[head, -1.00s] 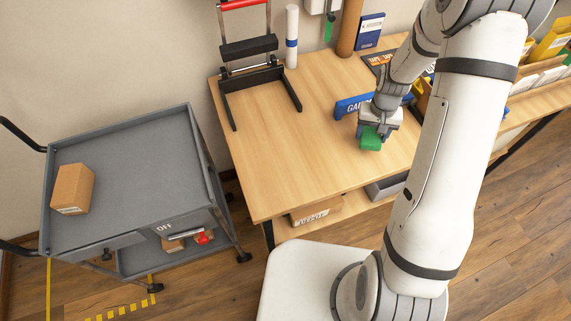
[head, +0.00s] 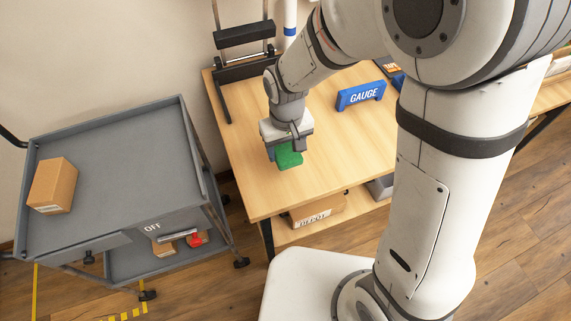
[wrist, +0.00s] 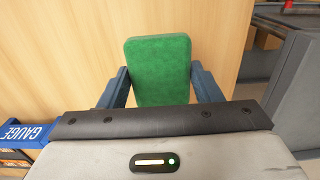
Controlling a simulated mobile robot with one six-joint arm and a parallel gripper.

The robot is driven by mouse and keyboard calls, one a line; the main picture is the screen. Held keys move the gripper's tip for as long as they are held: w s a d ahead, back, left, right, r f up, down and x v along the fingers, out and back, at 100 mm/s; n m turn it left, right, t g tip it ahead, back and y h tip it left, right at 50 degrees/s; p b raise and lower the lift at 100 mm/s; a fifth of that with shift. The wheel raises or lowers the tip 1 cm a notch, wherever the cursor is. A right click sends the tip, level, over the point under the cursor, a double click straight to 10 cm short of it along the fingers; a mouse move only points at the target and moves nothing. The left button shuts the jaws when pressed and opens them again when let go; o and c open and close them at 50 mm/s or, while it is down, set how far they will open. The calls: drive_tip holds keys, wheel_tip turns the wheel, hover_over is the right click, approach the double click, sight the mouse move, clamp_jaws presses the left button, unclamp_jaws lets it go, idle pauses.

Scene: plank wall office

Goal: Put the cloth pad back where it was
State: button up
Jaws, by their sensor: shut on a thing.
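The green cloth pad (head: 288,156) is held in my gripper (head: 279,157) over the wooden table (head: 333,187), near its left part. In the wrist view the pad (wrist: 159,66) stands out between the two blue-grey fingers of my gripper (wrist: 160,88), which press on its sides. I cannot tell exactly how high the pad is above the tabletop.
A blue block marked GAUGE (head: 361,95) stands on the table to the right of my gripper. A black frame (head: 245,73) stands at the table's back left. A grey cart (head: 112,160) with a cardboard box (head: 52,186) is at left. The table's front is clear.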

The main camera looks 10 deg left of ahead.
sight(286, 151)
drive_tip(key=shift+f, duration=3.05)
drive_tip(key=shift+f, duration=0.2)
drive_tip(key=o, duration=0.9)
drive_tip(key=shift+o, duration=0.2)
drive_tip(key=shift+r, duration=0.1)
wheel_tip(286, 151, up, 12)
drive_tip(key=shift+r, duration=0.1)
drive_tip(key=s+d+r+m+t, duration=0.1)
drive_tip(key=s+d+r+m, duration=0.1)
drive_tip(key=d, duration=0.5)
drive_tip(key=s+d+r+m, duration=0.2)
drive_tip(key=s+d+r, duration=0.1)
drive_tip(key=d, duration=0.5)
drive_tip(key=s+d+r+m+t, duration=0.1)
drive_tip(key=d+r, duration=0.3)
drive_tip(key=d, duration=0.4)
drive_tip(key=shift+s+m+t, duration=0.3)
drive_tip(key=shift+s+m, duration=0.3)
drive_tip(key=shift+s, duration=0.1)
